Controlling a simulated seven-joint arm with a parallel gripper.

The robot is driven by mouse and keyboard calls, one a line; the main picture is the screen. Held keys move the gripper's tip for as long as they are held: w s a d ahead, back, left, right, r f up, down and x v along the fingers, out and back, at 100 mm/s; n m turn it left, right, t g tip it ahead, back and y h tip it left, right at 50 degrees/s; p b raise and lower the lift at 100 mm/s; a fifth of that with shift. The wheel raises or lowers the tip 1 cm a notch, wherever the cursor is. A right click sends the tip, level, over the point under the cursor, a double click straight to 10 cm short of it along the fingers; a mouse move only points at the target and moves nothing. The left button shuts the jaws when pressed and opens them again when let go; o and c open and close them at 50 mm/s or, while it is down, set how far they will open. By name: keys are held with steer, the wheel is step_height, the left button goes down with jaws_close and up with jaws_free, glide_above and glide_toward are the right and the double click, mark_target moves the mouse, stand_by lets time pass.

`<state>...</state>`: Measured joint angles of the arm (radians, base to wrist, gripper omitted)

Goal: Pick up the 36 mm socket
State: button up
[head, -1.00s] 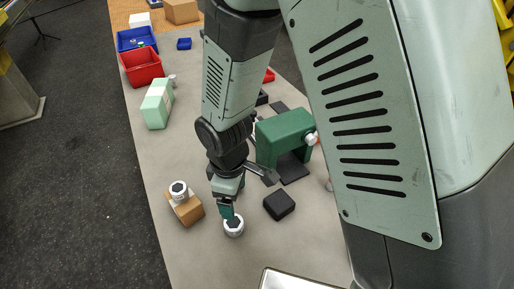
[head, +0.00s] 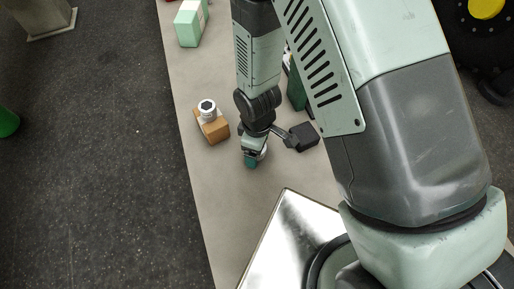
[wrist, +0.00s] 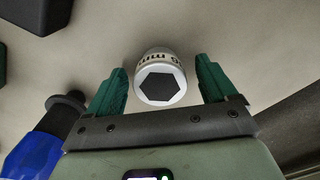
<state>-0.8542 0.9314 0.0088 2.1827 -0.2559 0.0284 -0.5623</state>
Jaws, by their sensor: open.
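In the wrist view, a white-and-grey socket (wrist: 160,80) with a dark hexagonal opening stands between the two green fingers of my gripper (wrist: 160,86). The fingers are open, with a gap on each side of it. Its printed label ends in "mm", but the number cannot be read fully. In the head view, my gripper (head: 250,162) is low over the table and hides most of this socket; a pale edge (head: 263,153) shows beside it. Another socket (head: 208,109) sits on a brown block (head: 215,130) to the left.
A black block (head: 303,136) lies right of my gripper. A shiny metal tray or plate (head: 290,235) is at the table's front. A pale green box (head: 190,25) stands far back. In the wrist view, a blue object with a dark knob (wrist: 38,148) is at lower left.

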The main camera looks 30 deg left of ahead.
steer(key=c, duration=1.3)
steer(key=shift+o, duration=0.2)
